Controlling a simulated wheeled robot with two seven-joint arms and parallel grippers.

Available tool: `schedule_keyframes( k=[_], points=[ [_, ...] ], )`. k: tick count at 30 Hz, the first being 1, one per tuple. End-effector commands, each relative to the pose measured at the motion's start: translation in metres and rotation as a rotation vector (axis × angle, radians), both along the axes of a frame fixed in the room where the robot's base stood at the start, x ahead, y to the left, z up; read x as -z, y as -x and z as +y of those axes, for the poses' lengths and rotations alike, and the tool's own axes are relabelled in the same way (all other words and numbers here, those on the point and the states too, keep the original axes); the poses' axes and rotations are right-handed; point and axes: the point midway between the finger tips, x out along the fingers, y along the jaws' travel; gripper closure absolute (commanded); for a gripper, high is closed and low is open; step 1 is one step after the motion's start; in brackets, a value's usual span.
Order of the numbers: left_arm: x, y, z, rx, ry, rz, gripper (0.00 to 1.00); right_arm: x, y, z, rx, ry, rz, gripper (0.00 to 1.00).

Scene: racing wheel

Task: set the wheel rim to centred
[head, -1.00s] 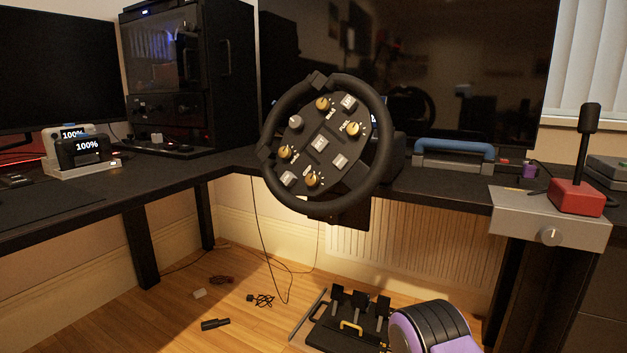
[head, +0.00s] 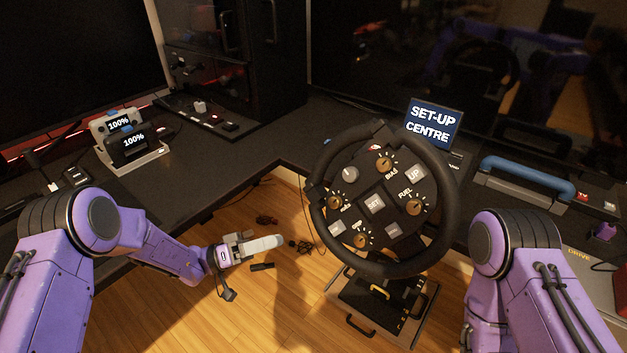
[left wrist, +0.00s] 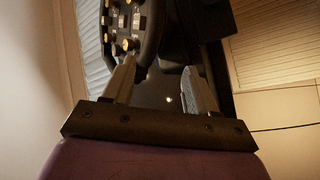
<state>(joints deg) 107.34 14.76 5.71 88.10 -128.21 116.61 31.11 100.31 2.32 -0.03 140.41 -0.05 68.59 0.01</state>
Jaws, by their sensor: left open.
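The wheel rim (head: 449,205) is black and round, with a face of knobs and buttons, and stands right of centre in the head view. Its face labels slope up to the right, so it looks turned anticlockwise. A small screen (head: 433,124) behind it reads "SET-UP CENTRE". My left gripper (head: 264,244) is apart from the rim, to the lower left of it in the head view. In the left wrist view its fingers (left wrist: 159,88) are spread with nothing clearly held. Part of the wheel (left wrist: 128,28) shows beyond the left finger. My right arm shows, but its gripper is hidden or out of frame.
Black desks run along the left and back. Controllers on a stand (head: 130,145), a PC case (head: 240,50) and a blue-handled case (head: 528,180) sit on them. Pedals (head: 385,300) stand on the wooden floor below the wheel. Open space lies left of the rim.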

Motion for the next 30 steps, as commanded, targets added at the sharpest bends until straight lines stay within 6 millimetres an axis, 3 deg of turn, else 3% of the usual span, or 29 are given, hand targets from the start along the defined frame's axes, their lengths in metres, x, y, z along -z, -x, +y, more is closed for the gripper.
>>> schedule_keyframes(
  k=[1, 5, 12, 18, 28, 29, 30],
  points=[
    [-0.012, 0.001, 0.000, 0.032, 0.001, -0.006, 0.42, -0.009, 0.000, 0.000, 0.001, 0.000, -0.001, 1.00],
    [-0.017, 0.001, -0.012, 0.070, 0.002, -0.008, 0.42, -0.010, 0.000, 0.000, 0.002, 0.001, -0.003, 1.00],
    [-0.030, -0.006, -0.066, 0.072, 0.000, -0.011, 0.42, -0.020, 0.000, 0.000, 0.002, 0.001, -0.003, 1.00],
    [-0.037, -0.010, -0.095, 0.067, -0.001, -0.009, 0.42, -0.025, 0.000, 0.000, 0.002, 0.001, -0.003, 1.00],
    [-0.038, -0.012, -0.102, 0.062, -0.001, -0.009, 0.42, -0.025, 0.000, 0.000, 0.001, 0.001, -0.003, 1.00],
    [-0.038, -0.012, -0.102, 0.062, -0.001, -0.009, 0.45, -0.025, 0.000, 0.000, 0.001, 0.001, -0.003, 1.00],
    [-0.038, -0.012, -0.102, 0.062, -0.001, -0.009, 0.58, -0.025, -0.001, 0.000, 0.001, 0.001, -0.003, 1.00]
  ],
)
